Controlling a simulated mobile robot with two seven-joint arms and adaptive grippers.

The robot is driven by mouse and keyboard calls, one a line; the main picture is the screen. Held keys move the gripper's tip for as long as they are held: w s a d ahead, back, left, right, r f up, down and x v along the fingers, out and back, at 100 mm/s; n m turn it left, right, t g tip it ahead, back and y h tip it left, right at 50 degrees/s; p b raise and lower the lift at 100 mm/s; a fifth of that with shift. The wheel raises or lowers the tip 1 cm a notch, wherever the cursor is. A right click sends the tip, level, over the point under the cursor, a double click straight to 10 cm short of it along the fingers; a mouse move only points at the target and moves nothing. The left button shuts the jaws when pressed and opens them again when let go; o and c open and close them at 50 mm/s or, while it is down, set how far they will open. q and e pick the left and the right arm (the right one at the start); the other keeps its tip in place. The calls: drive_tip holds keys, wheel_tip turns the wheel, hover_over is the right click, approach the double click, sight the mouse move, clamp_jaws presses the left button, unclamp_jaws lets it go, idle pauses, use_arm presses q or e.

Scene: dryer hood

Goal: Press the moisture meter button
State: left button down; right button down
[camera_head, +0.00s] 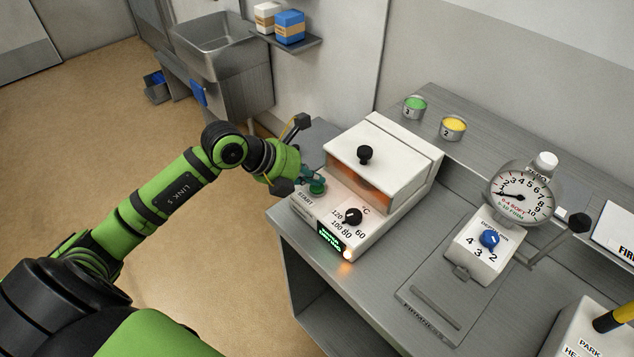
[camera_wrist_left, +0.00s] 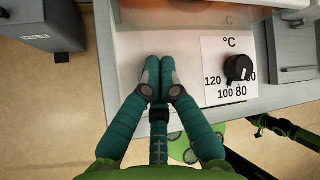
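The moisture meter (camera_head: 385,150) is a white box with a black-knobbed lid, an orange-tinted window, a black temperature dial (camera_head: 353,216) and a lit green display (camera_head: 330,238). A round green button (camera_head: 317,188) sits at its left front corner, beside the START label. My left gripper (camera_head: 310,178) is at this button, fingers pointing down; I cannot tell whether they touch it. In the left wrist view its two teal fingers (camera_wrist_left: 152,72) are together with nothing between them, over the white panel left of the dial (camera_wrist_left: 238,68). They hide the button there. My right gripper is not in view.
A gauge device (camera_head: 521,195) with a blue dial and black-knobbed lever stands right of the meter on the grey bench (camera_head: 400,262). Two small cups, green (camera_head: 414,106) and yellow (camera_head: 453,127), stand on the back ledge. A sink (camera_head: 215,45) is at the far left.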

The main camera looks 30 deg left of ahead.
use_arm(q)
drive_tip(key=shift+f, duration=0.15)
drive_tip(key=shift+r+p, duration=0.85)
drive_tip(key=shift+r, duration=0.4)
wheel_tip(320, 180, up, 5)
drive_tip(key=p, duration=0.3)
idle(0.7)
